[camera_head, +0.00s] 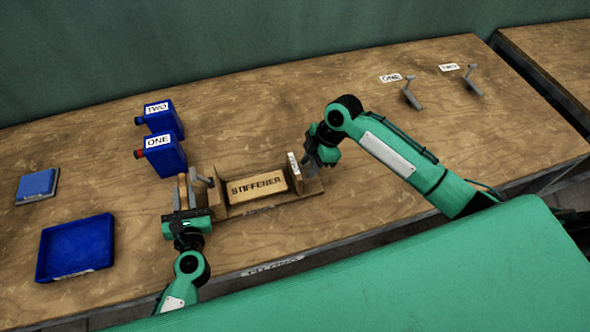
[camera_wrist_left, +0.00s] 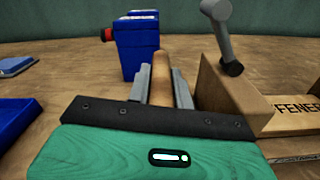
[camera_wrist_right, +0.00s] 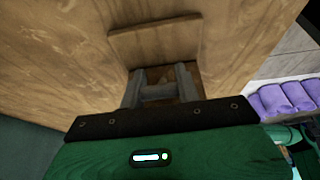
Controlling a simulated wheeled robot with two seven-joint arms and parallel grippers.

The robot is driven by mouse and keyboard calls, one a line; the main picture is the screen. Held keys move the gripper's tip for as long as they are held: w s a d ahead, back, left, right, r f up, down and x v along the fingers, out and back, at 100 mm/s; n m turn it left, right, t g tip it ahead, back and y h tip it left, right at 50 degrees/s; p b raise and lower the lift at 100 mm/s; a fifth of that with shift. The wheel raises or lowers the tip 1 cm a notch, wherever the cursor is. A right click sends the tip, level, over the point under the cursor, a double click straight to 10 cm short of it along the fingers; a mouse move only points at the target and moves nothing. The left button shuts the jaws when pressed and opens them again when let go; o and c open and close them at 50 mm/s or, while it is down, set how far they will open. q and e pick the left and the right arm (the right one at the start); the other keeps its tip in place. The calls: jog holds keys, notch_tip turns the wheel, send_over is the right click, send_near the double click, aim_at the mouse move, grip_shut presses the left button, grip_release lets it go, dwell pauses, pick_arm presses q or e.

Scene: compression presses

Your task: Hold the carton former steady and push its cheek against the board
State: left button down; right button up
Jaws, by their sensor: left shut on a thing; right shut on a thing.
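The wooden carton former (camera_head: 268,206) stands near the table's front edge. The board marked STIFFENER (camera_head: 257,186) lies in it, between a left block with a grey crank (camera_head: 202,178) and the upright right cheek (camera_head: 294,167), which bears a white label. My left gripper (camera_head: 182,193) is shut on a wooden handle just left of the block; the left wrist view shows the handle (camera_wrist_left: 161,78) upright between the fingers. My right gripper (camera_head: 312,160) is at the cheek's outer side, shut on a grey part (camera_wrist_right: 158,91) seen between its fingers. I cannot tell whether cheek and board touch.
Blue containers marked TWO (camera_head: 162,120) and ONE (camera_head: 164,157) stand behind my left gripper. A blue tray (camera_head: 76,246) and a blue pad (camera_head: 37,186) lie at the left. Grey cranks (camera_head: 412,96) lie at the far right. The table's back middle is clear.

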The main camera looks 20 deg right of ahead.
jog(key=shift+a, duration=1.25)
jog(key=o, duration=1.2)
jog(key=shift+c, duration=0.2)
pick_arm(q)
jog(key=c, duration=1.2)
grip_release()
jog(key=shift+o, duration=0.2)
pick_arm(e)
jog(key=v, duration=1.2)
